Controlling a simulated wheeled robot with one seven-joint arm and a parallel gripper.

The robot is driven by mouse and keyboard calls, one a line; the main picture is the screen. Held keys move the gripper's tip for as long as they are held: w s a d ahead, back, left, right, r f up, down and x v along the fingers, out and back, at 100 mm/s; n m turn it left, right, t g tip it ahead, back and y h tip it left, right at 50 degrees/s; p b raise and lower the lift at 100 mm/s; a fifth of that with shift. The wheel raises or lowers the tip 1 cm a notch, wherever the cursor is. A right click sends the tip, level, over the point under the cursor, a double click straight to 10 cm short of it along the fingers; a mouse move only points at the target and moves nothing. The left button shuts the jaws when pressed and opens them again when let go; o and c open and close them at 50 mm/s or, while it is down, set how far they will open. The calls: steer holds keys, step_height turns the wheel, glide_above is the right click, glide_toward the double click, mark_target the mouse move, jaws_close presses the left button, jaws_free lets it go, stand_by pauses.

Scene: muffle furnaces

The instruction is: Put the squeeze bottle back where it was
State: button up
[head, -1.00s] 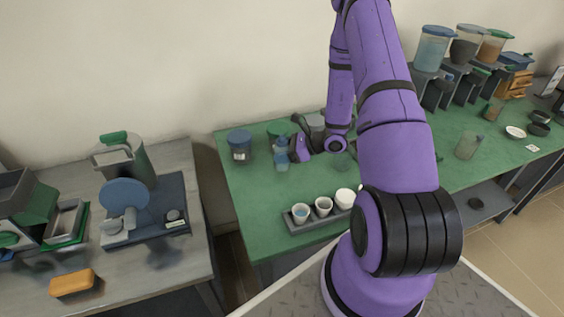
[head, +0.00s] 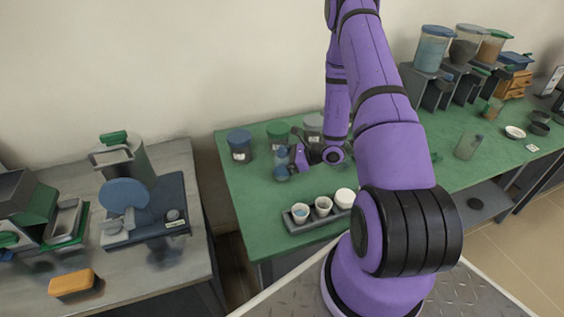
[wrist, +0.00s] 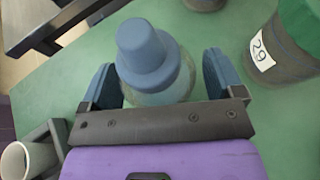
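The squeeze bottle (head: 282,171) has a clear bluish body and a blue cap. It is on the left part of the green bench, behind the cup tray. My gripper (head: 286,160) reaches it from the right.
A blue-lidded jar (head: 240,145), a green-lidded jar (head: 277,132) and a grey-lidded jar (head: 313,126) stand behind. A dark tray (head: 290,226) with white cups lies in front. The green bench (head: 248,190) is clear left of the bottle.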

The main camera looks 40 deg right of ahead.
steer(key=shift+r, duration=0.1)
steer(key=shift+s+d+r, duration=0.1)
steer(key=shift+d+r, duration=0.05)
steer(key=v, duration=1.1)
steer(key=s+a+r+n+g, duration=0.1)
steer(key=a+r+n+g, duration=0.2)
steer(key=a+r+n, duration=0.35)
steer(key=s+a+r+n+g, duration=0.1)
steer(key=a+r+n+g, duration=0.15)
steer(key=r, duration=0.75)
steer(key=s+a+r+n+g, duration=0.1)
steer(key=a+r+n+g, duration=0.2)
steer(key=a+r+n, duration=0.4)
steer(key=s+a+r+n+t+h, duration=0.2)
steer(key=s+r+n+h, duration=0.3)
steer(key=s+r, duration=0.3)
steer(key=s+a+r+n+t+h, duration=0.2)
steer(key=s+r+n+h, duration=0.2)
steer(key=s+r, duration=0.4)
steer(key=shift+a+r+n+t+h, duration=0.3)
steer(key=shift+a+n+t+h, duration=0.1)
steer(key=shift+n, duration=0.4)
